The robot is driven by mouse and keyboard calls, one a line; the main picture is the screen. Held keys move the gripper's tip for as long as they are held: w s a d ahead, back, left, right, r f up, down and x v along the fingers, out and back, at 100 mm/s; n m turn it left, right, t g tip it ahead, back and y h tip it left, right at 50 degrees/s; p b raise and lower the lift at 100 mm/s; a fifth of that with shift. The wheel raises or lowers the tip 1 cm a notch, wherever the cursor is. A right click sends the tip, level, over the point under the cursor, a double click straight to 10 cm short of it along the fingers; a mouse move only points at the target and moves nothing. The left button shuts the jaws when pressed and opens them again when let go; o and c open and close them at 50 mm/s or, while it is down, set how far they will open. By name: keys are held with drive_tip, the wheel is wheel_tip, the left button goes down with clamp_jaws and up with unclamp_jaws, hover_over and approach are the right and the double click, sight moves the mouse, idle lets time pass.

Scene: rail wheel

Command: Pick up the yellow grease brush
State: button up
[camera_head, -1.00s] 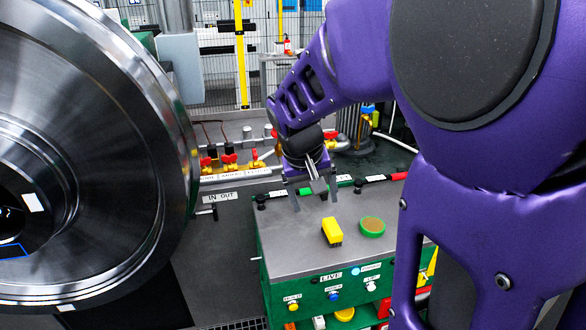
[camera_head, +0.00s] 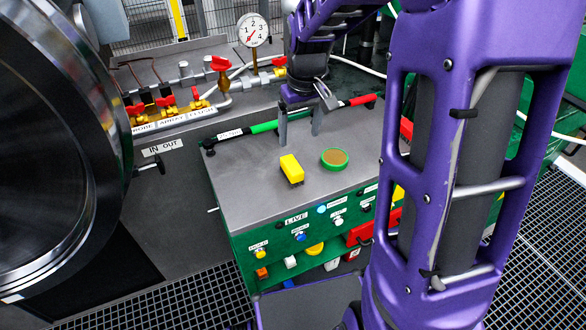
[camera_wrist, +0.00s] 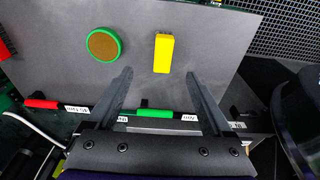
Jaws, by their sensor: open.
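A yellow block (camera_head: 291,169), which I take as the grease brush, lies on the grey top of a green cabinet. My gripper (camera_head: 299,137) is open and empty, fingers pointing down behind the block in the head view. In the wrist view, the block's near end lies about level with the gap between the fingertips (camera_wrist: 158,73). I see no contact; the height gap is hard to judge.
A round green-rimmed tin with brown contents (camera_head: 334,159) stands right of the block. Green and red-handled rods (camera_head: 264,127) lie along the cabinet top's (camera_head: 245,200) back edge. A large steel wheel (camera_head: 50,160) stands left. Valves and a gauge (camera_head: 253,30) are behind.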

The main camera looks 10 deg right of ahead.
sight(292, 165)
drive_tip(key=f, duration=0.3)
drive_tip(key=f+b, duration=0.1)
drive_tip(key=f, duration=0.1)
drive_tip(key=w+f, duration=0.1)
drive_tip(key=f, duration=0.2)
drive_tip(key=shift+a+f, duration=0.1)
drive_tip(key=shift+f, duration=0.2)
drive_tip(key=f, duration=0.1)
drive_tip(key=f+b, duration=0.1)
drive_tip(key=w+a+f, duration=0.1)
drive_tip(key=f, duration=0.1)
drive_tip(key=shift+w, duration=0.1)
drive_tip(key=shift+w+f, duration=0.1)
drive_tip(key=shift+f, duration=0.45)
clamp_jaws()
wheel_tip(292, 165, up, 10)
drive_tip(key=shift+r+p, duration=0.1)
drive_tip(key=shift+p, duration=0.65)
drive_tip(key=c, duration=0.8)
unclamp_jaws()
drive_tip(key=shift+c, duration=0.2)
drive_tip(key=c, duration=0.4)
